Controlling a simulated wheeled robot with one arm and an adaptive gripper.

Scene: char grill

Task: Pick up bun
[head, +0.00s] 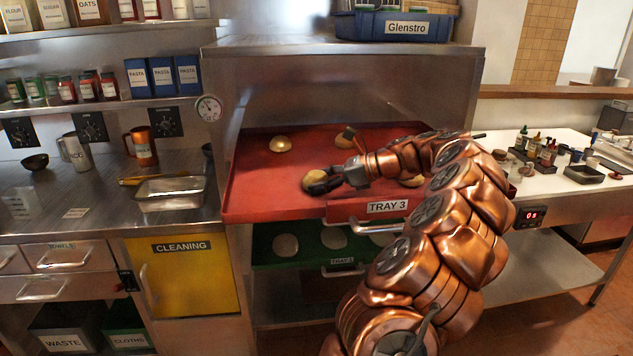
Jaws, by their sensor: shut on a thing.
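A round golden bun (315,182) rests at the front of the red tray (255,197) labelled TRAY 3. My gripper (322,185) is shut on this bun from its right side, and its dark fingers cover part of it. A second bun (281,144) lies at the back left of the tray, clear of my gripper. A third bun (343,140) lies at the back, partly behind a dark part of my gripper. Another bun (411,181) shows partly under my arm at the right of the tray.
A green tray (264,247) with pale round pieces sits below the red one. Metal walls and a shelf enclose the red tray at left, back and above. A counter with a metal pan (172,190) stands left. Bottles (535,146) stand on the right counter.

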